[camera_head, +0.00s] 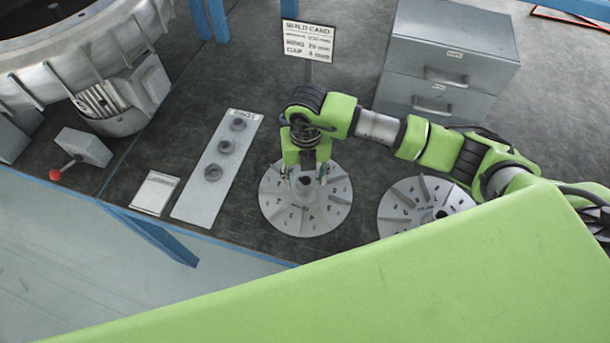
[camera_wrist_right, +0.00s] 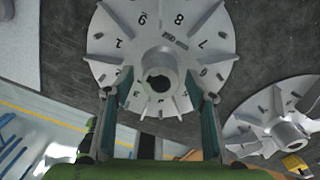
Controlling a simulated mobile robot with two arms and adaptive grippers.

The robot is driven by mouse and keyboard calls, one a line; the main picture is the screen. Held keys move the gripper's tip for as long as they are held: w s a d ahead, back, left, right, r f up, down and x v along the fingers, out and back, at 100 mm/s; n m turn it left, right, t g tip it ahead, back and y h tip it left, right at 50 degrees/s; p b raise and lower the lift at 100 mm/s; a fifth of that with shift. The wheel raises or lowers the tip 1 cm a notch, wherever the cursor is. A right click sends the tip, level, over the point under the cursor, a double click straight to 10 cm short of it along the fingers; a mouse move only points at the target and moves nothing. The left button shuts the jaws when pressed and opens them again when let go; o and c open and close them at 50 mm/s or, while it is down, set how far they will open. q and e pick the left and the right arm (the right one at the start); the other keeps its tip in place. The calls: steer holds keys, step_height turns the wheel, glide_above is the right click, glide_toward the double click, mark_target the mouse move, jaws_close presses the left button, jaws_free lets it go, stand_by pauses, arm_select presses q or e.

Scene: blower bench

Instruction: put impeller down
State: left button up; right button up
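A grey finned impeller (camera_head: 287,219) with a central hub lies flat on the dark bench, as far as I can tell, in the middle of the head view. It also fills the upper middle of the right wrist view (camera_wrist_right: 125,45), with numbers between its fins. My right gripper (camera_head: 305,181) is above it, pointing down. Its two fingers stand wide apart on either side of the hub, and the right wrist view shows gaps between them and the hub. My left gripper is not in view.
A second impeller (camera_head: 400,200) lies to the right, partly behind my green body part. It shows in the wrist view (camera_wrist_right: 265,125). A plate with several rings (camera_head: 200,195), a white card (camera_head: 155,193), a build card (camera_head: 308,40) and a grey drawer cabinet (camera_head: 445,70) stand around.

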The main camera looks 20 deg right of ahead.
steer(key=shift+r+p, duration=0.3)
steer(key=shift+r, duration=0.1)
step_height(320, 180, up, 12)
steer(key=b, duration=0.3)
steer(key=shift+f, duration=0.15)
